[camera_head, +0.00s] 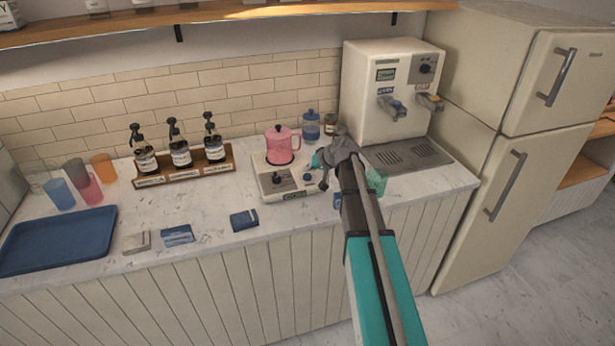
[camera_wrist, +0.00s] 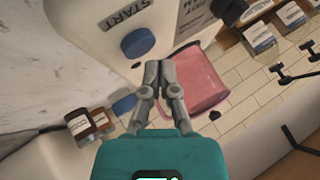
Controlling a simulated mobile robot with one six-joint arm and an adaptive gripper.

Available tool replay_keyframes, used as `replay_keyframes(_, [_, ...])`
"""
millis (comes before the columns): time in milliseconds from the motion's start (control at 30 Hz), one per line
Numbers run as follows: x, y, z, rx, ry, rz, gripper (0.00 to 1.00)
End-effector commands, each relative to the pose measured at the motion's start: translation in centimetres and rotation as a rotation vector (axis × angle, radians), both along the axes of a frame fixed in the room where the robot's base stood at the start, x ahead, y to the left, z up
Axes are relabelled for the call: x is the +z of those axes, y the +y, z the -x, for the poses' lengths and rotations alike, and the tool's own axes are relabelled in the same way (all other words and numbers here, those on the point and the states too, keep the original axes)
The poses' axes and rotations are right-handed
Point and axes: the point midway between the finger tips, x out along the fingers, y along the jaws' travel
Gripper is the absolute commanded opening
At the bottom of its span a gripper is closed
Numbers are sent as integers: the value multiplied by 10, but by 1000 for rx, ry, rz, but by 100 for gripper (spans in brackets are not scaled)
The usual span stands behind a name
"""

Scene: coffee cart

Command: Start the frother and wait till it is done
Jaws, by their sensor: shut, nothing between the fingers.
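In the wrist view a round blue button (camera_wrist: 137,42) sits beside a START label (camera_wrist: 125,14), and the pink jug (camera_wrist: 203,80) shows behind my fingers. My gripper (camera_wrist: 159,66) is shut and empty, its tips close to the blue button. I cannot tell whether they touch it. In the head view my gripper (camera_head: 323,181) is over the right side of the base.
A white dispenser (camera_head: 385,75) stands at the back right, with a green cup (camera_head: 376,182) before it, partly behind my arm. Syrup bottles in a wooden rack (camera_head: 185,175) and a blue tray (camera_head: 55,242) are to the left. Small boxes (camera_head: 178,236) lie along the front edge.

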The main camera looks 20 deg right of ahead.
Motion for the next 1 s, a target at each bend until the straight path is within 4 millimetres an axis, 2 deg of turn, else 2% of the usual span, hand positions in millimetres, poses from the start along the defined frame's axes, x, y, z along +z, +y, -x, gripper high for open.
replay_keyframes(533, [0,0,0,0,0,0,0])
replay_keyframes(1000, [-9,1,0,0,0,0,0])
